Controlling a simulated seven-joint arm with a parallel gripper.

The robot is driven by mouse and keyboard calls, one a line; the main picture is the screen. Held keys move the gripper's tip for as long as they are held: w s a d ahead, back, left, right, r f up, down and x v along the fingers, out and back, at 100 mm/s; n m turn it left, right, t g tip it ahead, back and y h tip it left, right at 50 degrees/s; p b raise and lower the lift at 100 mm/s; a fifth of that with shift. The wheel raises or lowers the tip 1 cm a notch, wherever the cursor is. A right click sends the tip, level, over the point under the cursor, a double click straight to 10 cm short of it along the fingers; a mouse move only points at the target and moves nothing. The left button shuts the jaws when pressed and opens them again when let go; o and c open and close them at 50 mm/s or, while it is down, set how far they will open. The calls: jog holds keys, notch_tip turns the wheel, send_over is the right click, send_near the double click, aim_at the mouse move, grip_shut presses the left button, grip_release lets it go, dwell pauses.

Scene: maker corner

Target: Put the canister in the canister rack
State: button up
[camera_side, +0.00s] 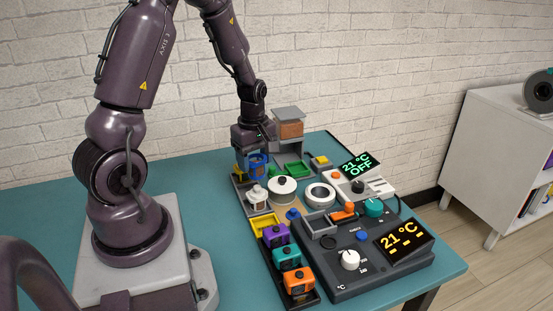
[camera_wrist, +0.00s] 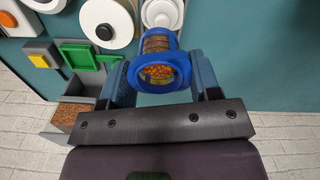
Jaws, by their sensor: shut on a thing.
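The canister (camera_side: 258,161) has blue rims and a clear body. In the wrist view the canister (camera_wrist: 160,68) shows orange contents and sits between both fingers. My gripper (camera_side: 257,166) is shut on it, and the fingers also show on either side in the wrist view (camera_wrist: 160,82). The canister is over or just behind a grey tray-like holder (camera_side: 239,181), which may be the canister rack; I cannot tell whether they touch. A white canister-like piece (camera_side: 257,198) stands at the near end of that holder.
A white pot with a black knob (camera_side: 283,190) and a white ring (camera_side: 320,195) stand close by on the right. A hopper with orange contents (camera_side: 291,129) and a green tray (camera_side: 295,169) are behind. A black rack (camera_side: 313,302) holds coloured boxes in front. The teal table (camera_side: 40,205) is clear at left.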

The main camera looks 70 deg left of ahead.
jog(key=shift+n, duration=0.8)
jog(key=shift+s+a+f, duration=0.1)
jog(key=shift+a+f, duration=0.85)
jog(key=shift+f, duration=0.55)
jog(key=shift+s+a+f, duration=0.1)
jog(key=shift+a+f, duration=0.85)
jog(key=shift+f, duration=0.55)
jog(key=shift+s+a+f, duration=0.1)
jog(key=shift+a+f, duration=0.85)
jog(key=shift+f, duration=0.55)
jog(key=shift+f, duration=0.55)
jog(key=o, duration=1)
jog(key=shift+o, duration=0.2)
notch_tip(320, 180, up, 7)
